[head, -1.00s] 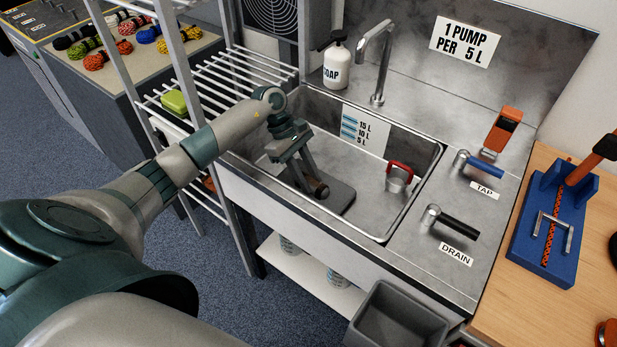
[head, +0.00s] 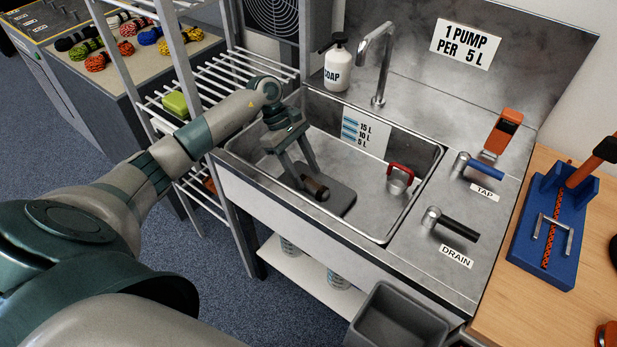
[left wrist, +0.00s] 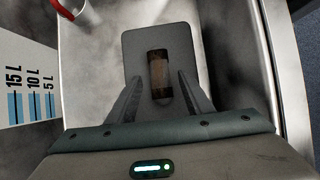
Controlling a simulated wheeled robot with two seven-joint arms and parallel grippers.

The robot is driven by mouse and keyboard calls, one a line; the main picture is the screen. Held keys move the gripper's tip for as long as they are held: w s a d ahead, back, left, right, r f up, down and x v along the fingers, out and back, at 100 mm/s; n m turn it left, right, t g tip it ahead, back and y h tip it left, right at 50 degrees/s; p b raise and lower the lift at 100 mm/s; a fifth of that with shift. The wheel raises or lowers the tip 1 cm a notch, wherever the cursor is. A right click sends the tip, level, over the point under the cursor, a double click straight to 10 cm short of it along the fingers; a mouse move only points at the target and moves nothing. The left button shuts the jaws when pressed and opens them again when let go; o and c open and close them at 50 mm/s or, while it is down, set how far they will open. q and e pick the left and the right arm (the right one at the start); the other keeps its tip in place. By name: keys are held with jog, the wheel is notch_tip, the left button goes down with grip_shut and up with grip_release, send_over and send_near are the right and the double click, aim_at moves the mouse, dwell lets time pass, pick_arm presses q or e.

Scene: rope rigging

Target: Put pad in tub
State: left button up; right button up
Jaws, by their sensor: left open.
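The pad (head: 340,203) is a flat dark grey plate with a brown cylindrical handle (head: 316,188). It lies on the floor of the steel sink tub (head: 415,205), toward its near left part. It also shows in the left wrist view (left wrist: 160,37), with the handle upright in the picture. My left gripper (head: 309,177) is open, pointing down over the pad. In the left wrist view its fingertips (left wrist: 160,78) stand apart on either side of the handle, with gaps between. My right gripper is not in view.
Tap (head: 478,165) and drain (head: 450,222) levers are at right. A wire rack (head: 235,75) stands close on the left.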

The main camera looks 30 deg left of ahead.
pick_arm(q)
jog(key=shift+v, duration=2.2)
